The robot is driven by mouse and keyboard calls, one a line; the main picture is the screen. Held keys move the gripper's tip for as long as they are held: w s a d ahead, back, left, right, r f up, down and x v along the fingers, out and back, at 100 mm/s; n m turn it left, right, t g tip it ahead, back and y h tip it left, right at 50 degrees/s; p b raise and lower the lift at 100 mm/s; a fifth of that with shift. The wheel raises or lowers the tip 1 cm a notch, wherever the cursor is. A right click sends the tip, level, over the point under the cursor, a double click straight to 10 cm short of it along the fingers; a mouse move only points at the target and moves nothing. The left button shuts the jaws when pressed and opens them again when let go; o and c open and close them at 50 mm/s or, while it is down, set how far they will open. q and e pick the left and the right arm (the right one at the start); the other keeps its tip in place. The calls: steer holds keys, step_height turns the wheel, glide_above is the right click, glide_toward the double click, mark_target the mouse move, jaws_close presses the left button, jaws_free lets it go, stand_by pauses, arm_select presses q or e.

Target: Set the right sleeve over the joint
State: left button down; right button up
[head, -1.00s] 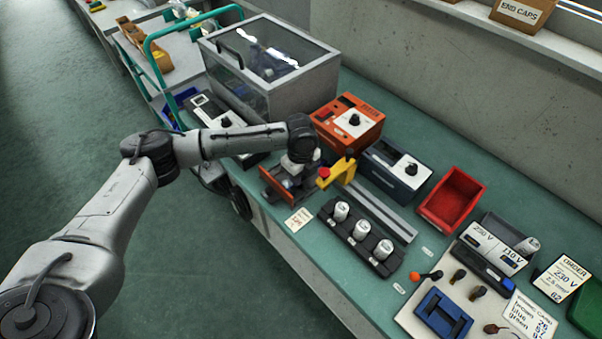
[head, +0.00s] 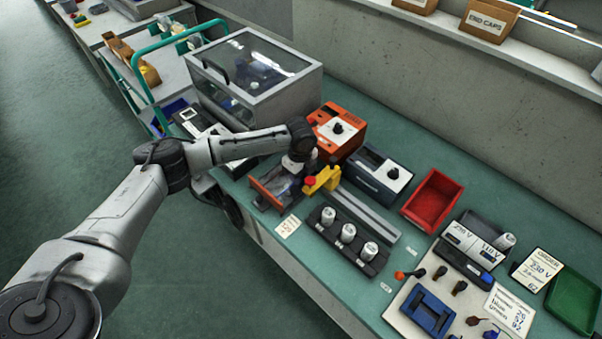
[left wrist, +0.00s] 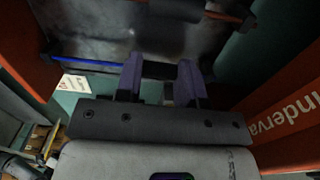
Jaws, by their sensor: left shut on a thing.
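My left gripper (head: 289,182) reaches down into a fixture with red-brown side walls (head: 263,196). In the left wrist view the gripper's two purple fingertips (left wrist: 159,84) stand a little apart, with a dark piece (left wrist: 154,70) between them. The gripper is shut on this piece; it is too dark to tell whether it is a sleeve. A thin blue line like a wire (left wrist: 88,66) runs toward it from the left. An orange-brown length (left wrist: 224,17) shows at upper right. The joint cannot be made out. My right gripper is not in view.
A yellow clamp (head: 322,180) stands right beside the fixture. An orange device (head: 340,130), a dark blue-grey device (head: 378,175) and a clear-lidded box (head: 255,75) stand behind. A black rack with white cylinders (head: 347,240) is in front. A red bin (head: 432,199) stands right.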

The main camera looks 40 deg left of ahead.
arm_select(q)
steer(key=c, duration=0.7)
jaws_free()
steer(key=shift+r+p, duration=1.6)
steer(key=shift+r, duration=5.35)
